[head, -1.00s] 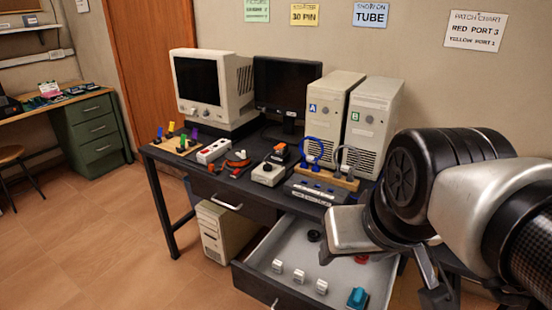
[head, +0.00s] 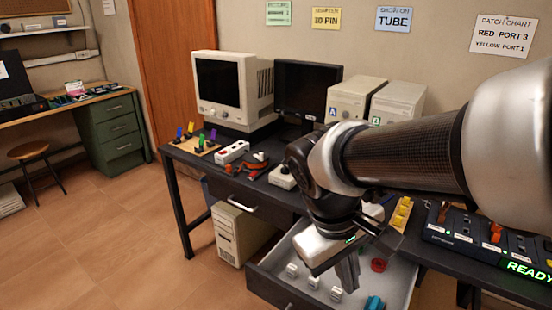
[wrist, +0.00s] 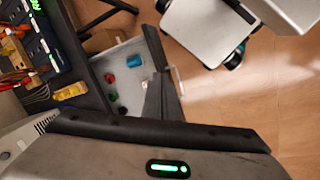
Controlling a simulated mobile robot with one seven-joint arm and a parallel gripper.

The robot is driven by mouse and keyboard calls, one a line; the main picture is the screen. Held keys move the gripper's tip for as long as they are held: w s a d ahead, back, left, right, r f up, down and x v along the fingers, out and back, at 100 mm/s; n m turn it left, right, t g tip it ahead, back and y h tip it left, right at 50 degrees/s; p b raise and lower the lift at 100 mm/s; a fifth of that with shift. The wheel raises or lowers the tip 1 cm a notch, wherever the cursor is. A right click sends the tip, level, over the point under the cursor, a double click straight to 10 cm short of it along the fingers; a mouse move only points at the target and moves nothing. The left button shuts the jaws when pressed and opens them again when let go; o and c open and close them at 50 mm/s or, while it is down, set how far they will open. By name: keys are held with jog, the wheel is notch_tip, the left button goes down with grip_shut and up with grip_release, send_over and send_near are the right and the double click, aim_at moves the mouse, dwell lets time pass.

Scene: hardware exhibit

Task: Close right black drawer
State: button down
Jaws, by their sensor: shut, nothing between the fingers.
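The right black drawer (head: 268,287) is pulled out from under the dark desk, its light grey inside showing. In it lie several white pieces (head: 313,283), a red round piece (head: 379,264) and a teal piece (head: 375,302). The wrist view also shows the open drawer (wrist: 132,50) and its handle (wrist: 179,81). My gripper (head: 348,280) points down over the drawer area, shut and empty. In the wrist view my gripper (wrist: 160,82) overlaps the drawer's front edge. I cannot tell whether it touches the drawer.
The left drawer (head: 232,194) is shut. A beige computer case (head: 238,235) stands under the desk. On the desk are a CRT monitor (head: 228,88), a black monitor (head: 305,88), two beige towers and a switch panel (head: 480,235). The floor (head: 130,240) in front at left is clear.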

jog(key=w+a+f+n+h+b, duration=0.1)
jog(key=w+a+f+n+h, duration=0.2)
jog(key=a+f+n+h, duration=0.25)
jog(key=n+t+h+b, duration=0.2)
jog(key=n+t+b, duration=0.1)
jog(key=n+t, duration=1.3)
send_near(272, 294)
jog(key=w+d, duration=0.1)
jog(key=w+d+r+n+g+b, duration=0.1)
jog(key=w, duration=0.1)
jog(key=w+d+r+n+g, duration=0.1)
jog(key=w, duration=0.1)
jog(key=shift+w+y+b, duration=0.1)
jog(key=shift+y+b, duration=0.15)
jog(key=shift+b, duration=0.1)
jog(key=shift+w+d, duration=0.1)
jog(key=shift+d, duration=0.1)
